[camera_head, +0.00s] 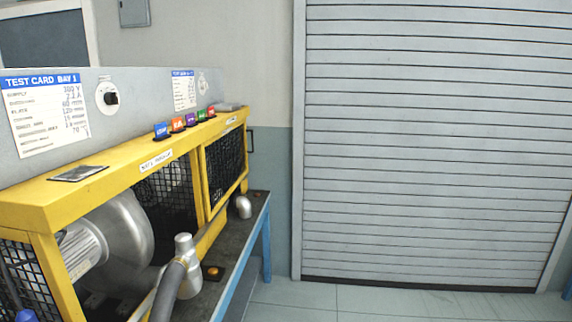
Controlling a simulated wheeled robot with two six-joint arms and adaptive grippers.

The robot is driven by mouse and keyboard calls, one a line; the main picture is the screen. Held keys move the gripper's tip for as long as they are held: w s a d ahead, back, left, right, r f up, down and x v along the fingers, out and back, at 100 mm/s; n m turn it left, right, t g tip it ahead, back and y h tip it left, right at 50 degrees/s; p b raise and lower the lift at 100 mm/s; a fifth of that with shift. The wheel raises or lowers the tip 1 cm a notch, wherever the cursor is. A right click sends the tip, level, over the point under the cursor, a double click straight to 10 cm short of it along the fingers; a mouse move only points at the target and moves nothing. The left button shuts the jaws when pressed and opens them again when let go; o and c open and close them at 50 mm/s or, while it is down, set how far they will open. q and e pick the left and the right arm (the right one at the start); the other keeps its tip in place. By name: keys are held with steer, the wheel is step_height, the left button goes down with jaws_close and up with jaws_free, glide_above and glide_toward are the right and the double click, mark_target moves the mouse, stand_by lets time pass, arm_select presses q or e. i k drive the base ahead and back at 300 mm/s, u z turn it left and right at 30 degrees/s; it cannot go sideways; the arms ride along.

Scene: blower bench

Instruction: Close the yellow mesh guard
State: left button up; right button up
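The yellow mesh guard (208,190) is a yellow-framed panel with dark mesh at the right end of the yellow blower enclosure (40,205). To its left, the enclosure front is open and the silver blower (122,240) shows bare, with dark mesh behind it. I cannot tell whether the guard slides or swings. No handle on it is clear.
A silver elbow (243,206) sits on the bench (258,210) by the guard. Several coloured tags line the enclosure top. Floor (370,302) is clear before the roller shutter (430,150).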

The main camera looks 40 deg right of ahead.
mark_target(210, 213)
steer(key=z, duration=0.9)
steer(key=k, duration=0.15)
steer(key=z, duration=0.95)
steer(key=i, duration=3.25)
steer(key=u, duration=1.15)
steer(key=i, duration=0.8)
steer(key=u, duration=0.8)
